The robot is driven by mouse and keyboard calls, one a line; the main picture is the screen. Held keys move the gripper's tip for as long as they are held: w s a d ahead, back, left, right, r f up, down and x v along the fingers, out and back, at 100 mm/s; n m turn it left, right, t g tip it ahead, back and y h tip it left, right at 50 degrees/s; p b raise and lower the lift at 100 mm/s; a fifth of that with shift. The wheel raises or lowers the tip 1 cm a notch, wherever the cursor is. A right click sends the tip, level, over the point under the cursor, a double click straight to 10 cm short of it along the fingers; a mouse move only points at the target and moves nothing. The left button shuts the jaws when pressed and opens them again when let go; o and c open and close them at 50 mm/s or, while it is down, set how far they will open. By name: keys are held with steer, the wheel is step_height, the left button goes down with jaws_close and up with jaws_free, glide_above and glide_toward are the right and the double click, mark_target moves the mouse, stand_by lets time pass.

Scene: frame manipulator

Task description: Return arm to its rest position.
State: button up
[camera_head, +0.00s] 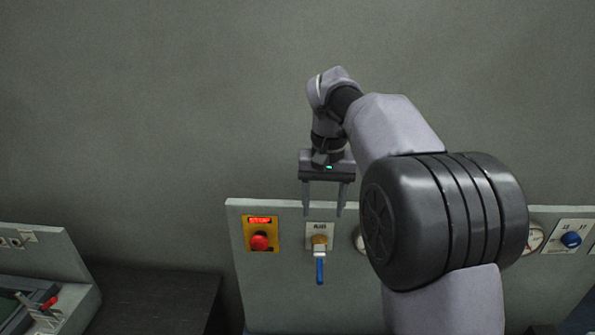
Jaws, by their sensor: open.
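My gripper (324,196) points downward with its two fingers apart and nothing between them. It shows in front of the top edge of a grey panel (285,290), just above a valve with a blue handle (320,270). The blue handle hangs straight down. I cannot tell the depth between the fingertips and the valve, but they appear apart. My arm bends up from the lower right and hides part of the panel.
A red button on a yellow plate (259,241) is left of the valve. A gauge (533,238) and a blue knob (571,240) are at the right. A console with a red-tipped lever (49,303) stands at the left. A dark surface (155,300) lies between. The wall above is bare.

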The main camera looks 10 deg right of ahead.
steer(key=s+a+f+t+b, duration=0.1)
steer(key=s+f+b, duration=0.8)
steer(key=f+b, duration=0.2)
steer(key=s+a+f+m+t+y+b, duration=0.1)
steer(key=s+f+t+b, duration=0.1)
steer(key=s+f+b, duration=0.8)
steer(key=s+a+f+m+t+b, duration=0.1)
steer(key=s+f+t+b, duration=0.1)
steer(key=s+f+b, duration=0.8)
step_height(320, 180, down, 8)
steer(key=shift+s+a+r+y+b, duration=0.15)
steer(key=shift+a+y+b, duration=0.25)
steer(key=shift+b, duration=0.7)
